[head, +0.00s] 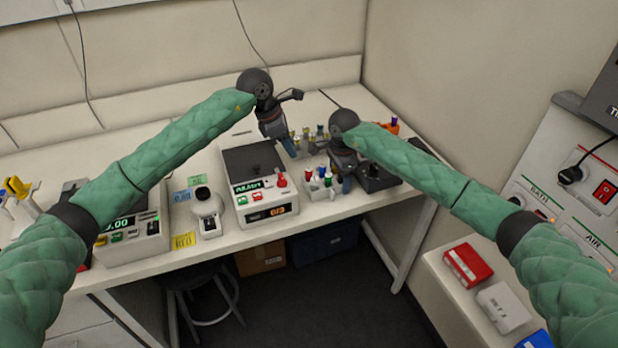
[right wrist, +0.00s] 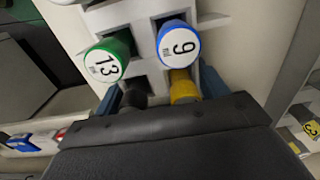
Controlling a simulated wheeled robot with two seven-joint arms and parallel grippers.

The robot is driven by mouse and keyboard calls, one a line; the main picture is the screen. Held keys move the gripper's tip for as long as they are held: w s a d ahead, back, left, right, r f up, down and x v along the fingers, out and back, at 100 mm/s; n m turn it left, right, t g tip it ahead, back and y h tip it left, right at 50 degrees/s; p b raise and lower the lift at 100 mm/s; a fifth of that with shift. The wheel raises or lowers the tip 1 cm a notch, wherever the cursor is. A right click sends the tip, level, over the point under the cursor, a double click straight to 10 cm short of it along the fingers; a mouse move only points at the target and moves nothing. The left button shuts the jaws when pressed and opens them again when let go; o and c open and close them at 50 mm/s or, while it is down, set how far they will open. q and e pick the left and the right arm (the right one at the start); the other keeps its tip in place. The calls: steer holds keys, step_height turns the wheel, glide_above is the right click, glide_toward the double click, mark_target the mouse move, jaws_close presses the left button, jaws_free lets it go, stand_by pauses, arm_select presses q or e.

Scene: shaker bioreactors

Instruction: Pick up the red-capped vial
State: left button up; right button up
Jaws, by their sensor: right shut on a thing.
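A red-capped vial (head: 308,172) stands at the back left of a small white rack (head: 318,193) in the head view, beside green- and blue-capped vials. My right gripper (head: 345,183) is low at the rack's right side. In the right wrist view, its blue fingers (right wrist: 162,92) straddle a yellow cap (right wrist: 184,87) and a dark shape (right wrist: 133,92). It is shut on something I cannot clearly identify. A green cap marked 13 (right wrist: 104,65) and a blue cap marked 9 (right wrist: 178,43) are just beyond. My left gripper (head: 290,147) hangs above the table; its opening is unclear.
A second rack with several vials (head: 312,140) stands behind, near the left gripper. A white instrument with a display (head: 262,207) is left of the front rack. A black device (head: 375,180) sits close on the right. An orange holder (head: 389,127) is at the back right.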

mark_target(307, 174)
arm_select(q)
steer(key=x, duration=1.2)
steer(key=shift+d, duration=0.1)
steer(key=shift+s, duration=0.1)
